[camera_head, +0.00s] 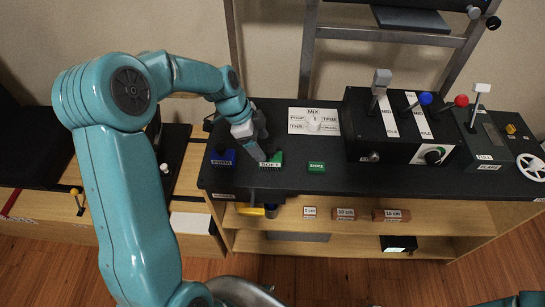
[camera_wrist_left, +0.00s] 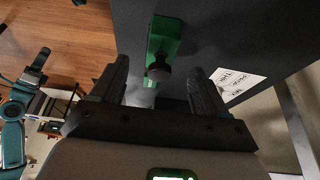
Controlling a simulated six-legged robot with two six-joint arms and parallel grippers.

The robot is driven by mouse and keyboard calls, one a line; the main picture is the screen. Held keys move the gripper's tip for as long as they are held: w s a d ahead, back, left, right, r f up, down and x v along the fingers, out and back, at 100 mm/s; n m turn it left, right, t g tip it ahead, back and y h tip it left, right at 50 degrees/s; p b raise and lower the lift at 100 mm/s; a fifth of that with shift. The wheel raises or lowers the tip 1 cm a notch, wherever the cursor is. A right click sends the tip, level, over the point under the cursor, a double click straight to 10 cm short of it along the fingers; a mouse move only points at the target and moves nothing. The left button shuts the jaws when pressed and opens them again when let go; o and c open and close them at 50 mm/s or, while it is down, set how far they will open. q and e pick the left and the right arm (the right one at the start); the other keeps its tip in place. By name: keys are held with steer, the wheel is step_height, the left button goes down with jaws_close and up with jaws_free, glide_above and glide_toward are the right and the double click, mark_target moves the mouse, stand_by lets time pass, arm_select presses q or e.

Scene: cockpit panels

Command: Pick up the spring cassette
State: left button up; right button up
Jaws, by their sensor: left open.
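Three small blocks that may be spring cassettes sit along the front of the black bench top: a blue block (camera_head: 223,158), a green block (camera_head: 272,160) beside my gripper, and another green block (camera_head: 317,168) to the right. Their white labels are too small to read surely. My left gripper (camera_head: 259,143) is open and points down at the middle green block, partly hiding it. In the left wrist view a green block (camera_wrist_left: 166,38) with a dark round knob lies between the open fingers (camera_wrist_left: 158,75). I cannot tell whether they touch it. My right gripper is out of view.
A black lever box (camera_head: 400,130) with blue and red knobs stands to the right. Bench space right of the rightmost green block is clear.

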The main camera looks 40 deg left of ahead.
mark_target(271, 156)
arm_select(q)
steer(key=x, duration=0.2)
steer(key=shift+d+f, duration=0.1)
steer(key=shift+f, duration=0.25)
steer(key=p+x, duration=0.1)
steer(key=x, duration=0.4)
steer(key=shift+w, duration=0.15)
steer(key=c, duration=1.1)
